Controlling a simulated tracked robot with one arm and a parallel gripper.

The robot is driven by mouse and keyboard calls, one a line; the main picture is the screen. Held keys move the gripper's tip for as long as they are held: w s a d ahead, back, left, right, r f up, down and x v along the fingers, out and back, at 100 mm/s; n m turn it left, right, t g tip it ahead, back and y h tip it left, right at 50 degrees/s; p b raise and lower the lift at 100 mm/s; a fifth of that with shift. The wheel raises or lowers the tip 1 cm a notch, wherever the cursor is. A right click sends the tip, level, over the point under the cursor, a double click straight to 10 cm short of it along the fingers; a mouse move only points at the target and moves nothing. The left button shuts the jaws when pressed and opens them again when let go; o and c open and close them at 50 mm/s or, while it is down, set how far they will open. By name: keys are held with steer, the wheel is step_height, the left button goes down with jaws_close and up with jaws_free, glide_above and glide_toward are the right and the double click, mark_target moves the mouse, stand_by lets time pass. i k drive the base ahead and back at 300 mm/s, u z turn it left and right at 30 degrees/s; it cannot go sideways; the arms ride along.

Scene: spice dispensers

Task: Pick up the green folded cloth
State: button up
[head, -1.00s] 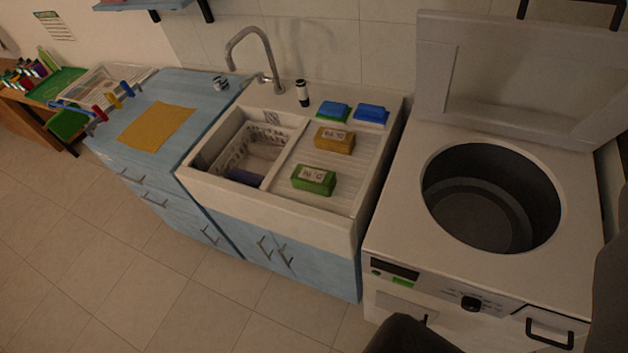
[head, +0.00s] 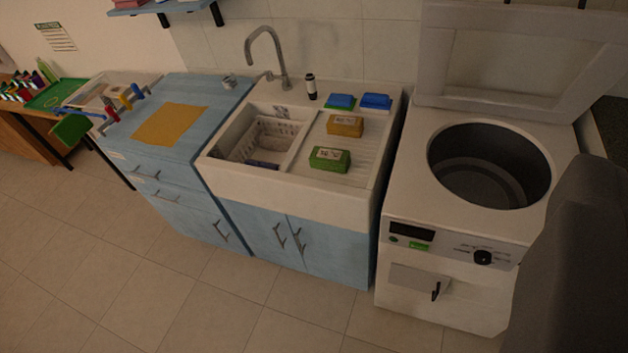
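The green folded cloth (head: 329,159) is a small block-like bundle with a white label on top. It lies on the ribbed drainboard of the white sink (head: 290,184), near the front edge, right of the basin. Nothing touches it. A dark grey part of my own body fills the lower right of the head view, well apart from the cloth. My gripper's fingertips cannot be made out, so nothing shows whether it is open or shut.
A white basket (head: 268,139) sits in the basin. The tap (head: 268,52) rises behind. An open top-loading washer (head: 470,222) stands right. The floor in front is clear.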

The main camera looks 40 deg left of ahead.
mark_target(327, 159)
steer(key=k, duration=0.65)
steer(key=u, duration=0.8)
steer(key=i, duration=0.9)
steer(key=u, duration=0.4)
steer(key=i, duration=1.5)
steer(key=z, duration=0.7)
